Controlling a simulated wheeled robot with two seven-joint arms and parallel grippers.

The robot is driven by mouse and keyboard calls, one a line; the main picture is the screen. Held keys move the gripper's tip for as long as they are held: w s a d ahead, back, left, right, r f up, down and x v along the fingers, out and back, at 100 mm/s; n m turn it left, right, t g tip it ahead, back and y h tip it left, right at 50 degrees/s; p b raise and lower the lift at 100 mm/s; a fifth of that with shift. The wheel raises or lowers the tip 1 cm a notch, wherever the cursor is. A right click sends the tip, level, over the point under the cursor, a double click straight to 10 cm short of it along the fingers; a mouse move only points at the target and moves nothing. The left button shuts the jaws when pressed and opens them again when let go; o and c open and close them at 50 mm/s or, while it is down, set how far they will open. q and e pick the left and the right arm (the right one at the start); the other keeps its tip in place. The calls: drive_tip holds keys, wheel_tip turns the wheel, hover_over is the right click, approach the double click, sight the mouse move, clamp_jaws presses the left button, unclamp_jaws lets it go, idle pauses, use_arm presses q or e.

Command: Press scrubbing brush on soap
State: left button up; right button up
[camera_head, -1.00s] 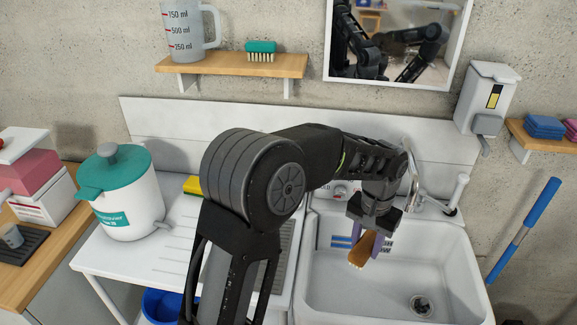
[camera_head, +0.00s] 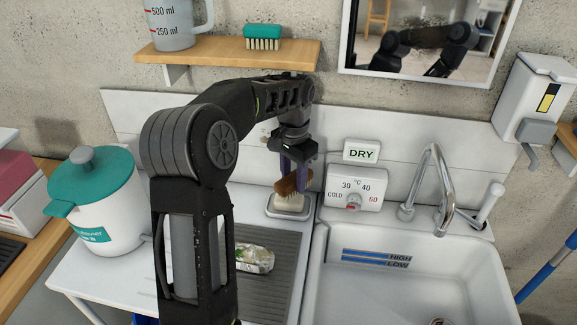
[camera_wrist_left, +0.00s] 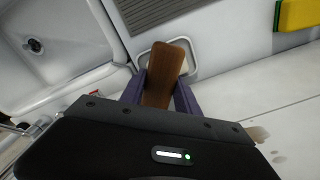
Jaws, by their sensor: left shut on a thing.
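My left gripper (camera_head: 294,175) is shut on a brown wooden scrubbing brush (camera_head: 289,186) at the back of the drainboard. The brush is tilted in the head view, directly over a pale block of soap (camera_head: 288,202) in a small dish (camera_head: 276,210). Its lower end appears to meet the soap, but I cannot be sure of contact. In the left wrist view the brush (camera_wrist_left: 165,75) lies between the purple fingers (camera_wrist_left: 158,92) and hides most of the soap. The dish rim (camera_wrist_left: 191,58) shows around it. My right gripper is not in view.
The sink (camera_head: 400,275) with its tap (camera_head: 440,190) is to the right. A temperature panel (camera_head: 356,188) stands beside the dish. A wrapped item (camera_head: 255,259) lies on the ribbed drainboard. A white pot with a teal lid (camera_head: 108,215) stands left. A teal brush (camera_head: 263,37) sits on the shelf.

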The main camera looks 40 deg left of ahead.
sight(289, 183)
use_arm(q)
drive_tip(key=shift+a, duration=0.85)
drive_tip(key=shift+r, duration=0.1)
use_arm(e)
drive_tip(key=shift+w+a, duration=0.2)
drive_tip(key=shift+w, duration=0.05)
